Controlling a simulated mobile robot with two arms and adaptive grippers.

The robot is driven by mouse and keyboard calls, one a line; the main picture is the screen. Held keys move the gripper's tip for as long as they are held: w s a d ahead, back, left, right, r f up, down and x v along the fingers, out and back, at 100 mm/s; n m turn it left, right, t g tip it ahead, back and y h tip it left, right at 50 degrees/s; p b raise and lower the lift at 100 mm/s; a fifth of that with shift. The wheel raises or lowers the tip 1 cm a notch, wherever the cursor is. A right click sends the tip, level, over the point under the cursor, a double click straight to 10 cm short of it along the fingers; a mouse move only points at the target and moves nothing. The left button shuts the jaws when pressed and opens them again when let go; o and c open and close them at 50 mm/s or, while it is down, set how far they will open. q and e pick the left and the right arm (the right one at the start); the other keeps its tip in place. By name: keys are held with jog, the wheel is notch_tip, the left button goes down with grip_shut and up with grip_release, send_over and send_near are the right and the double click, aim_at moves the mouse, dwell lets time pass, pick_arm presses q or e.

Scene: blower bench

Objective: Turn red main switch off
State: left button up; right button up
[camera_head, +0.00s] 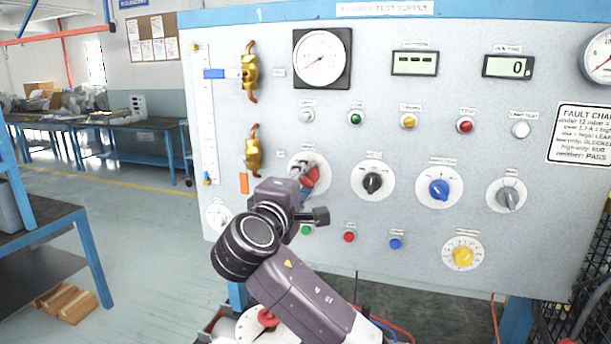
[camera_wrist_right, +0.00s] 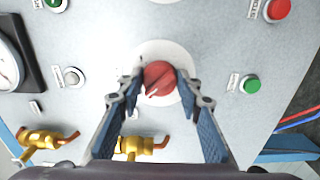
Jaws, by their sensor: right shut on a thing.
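The red main switch (camera_head: 311,177) is a round red knob on a white dial plate on the left part of the grey panel. It is partly hidden behind my right arm in the head view. In the right wrist view the red knob (camera_wrist_right: 158,77) sits between the two blue fingers. My right gripper (camera_wrist_right: 160,80) is shut on the knob, one fingertip on each side. In the head view my right gripper (camera_head: 305,188) reaches the panel at the knob. My left gripper is not in view.
Black (camera_head: 372,183), blue (camera_head: 439,190) and grey (camera_head: 509,198) knobs sit to the right of the red one. Brass valves (camera_head: 250,75) are at the upper left. A green button (camera_wrist_right: 252,84) shows near the gripper. A blue-legged table (camera_head: 40,235) stands at the left.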

dwell(0.5)
jog(key=o, duration=1.2)
jog(key=shift+a, duration=0.1)
jog(key=shift+c, duration=0.2)
jog(key=v, duration=1.2)
